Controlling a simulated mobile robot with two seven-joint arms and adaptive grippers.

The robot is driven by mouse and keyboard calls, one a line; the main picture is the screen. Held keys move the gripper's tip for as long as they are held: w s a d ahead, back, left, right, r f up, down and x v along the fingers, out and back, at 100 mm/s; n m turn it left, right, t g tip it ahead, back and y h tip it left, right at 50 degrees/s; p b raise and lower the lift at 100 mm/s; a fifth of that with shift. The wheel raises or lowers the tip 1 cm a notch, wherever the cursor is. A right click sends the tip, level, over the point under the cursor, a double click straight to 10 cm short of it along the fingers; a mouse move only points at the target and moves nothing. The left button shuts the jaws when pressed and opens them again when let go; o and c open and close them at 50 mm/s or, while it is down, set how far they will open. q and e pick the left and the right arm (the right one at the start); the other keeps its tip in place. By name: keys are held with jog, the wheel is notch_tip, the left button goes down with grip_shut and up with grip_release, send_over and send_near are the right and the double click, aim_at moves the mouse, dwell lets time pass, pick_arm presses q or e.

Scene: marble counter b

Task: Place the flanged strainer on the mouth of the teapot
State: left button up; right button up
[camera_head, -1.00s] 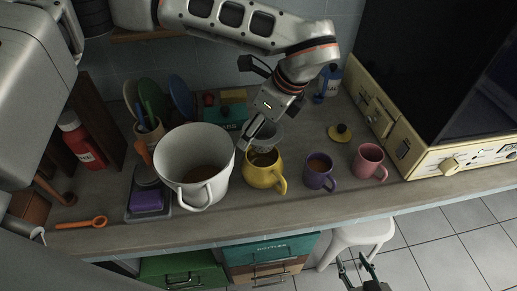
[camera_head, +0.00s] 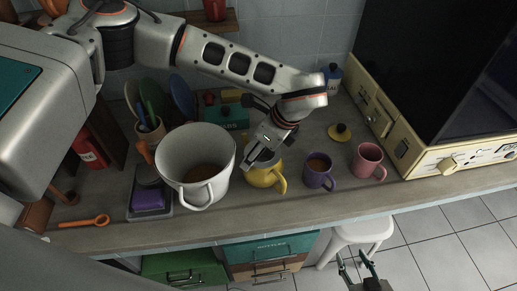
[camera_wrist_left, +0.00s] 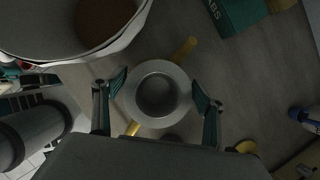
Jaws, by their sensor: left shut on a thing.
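The yellow teapot (camera_head: 263,178) stands upright on the counter, right of the big white pot. My left gripper (camera_wrist_left: 160,92) is above the teapot, shut on the pale flanged strainer (camera_wrist_left: 157,94). In the left wrist view the round strainer lies between the two fingers and covers the teapot's mouth. Yellow teapot parts (camera_wrist_left: 186,47) stick out on opposite sides beneath it. I cannot tell whether the flange touches the rim. In the head view the gripper hides the strainer. My right gripper (camera_head: 358,267) is open and empty, low in front of the counter.
The white pot (camera_head: 222,145) with brown contents is close on the left. A purple mug (camera_head: 318,180) and a pink mug (camera_head: 367,162) stand on the right. A yellow lid (camera_head: 340,132) and a green box (camera_head: 225,117) lie behind. A cream appliance (camera_head: 420,150) bounds the right.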

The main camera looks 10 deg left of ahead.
pick_arm(q)
jog(key=shift+f, duration=0.15)
jog(key=o, duration=1.1)
jog(key=shift+r, duration=0.25)
jog(key=b+v, duration=0.1)
jog(key=v, duration=1.1)
jog(key=shift+b, duration=0.4)
jog(key=shift+f, duration=0.1)
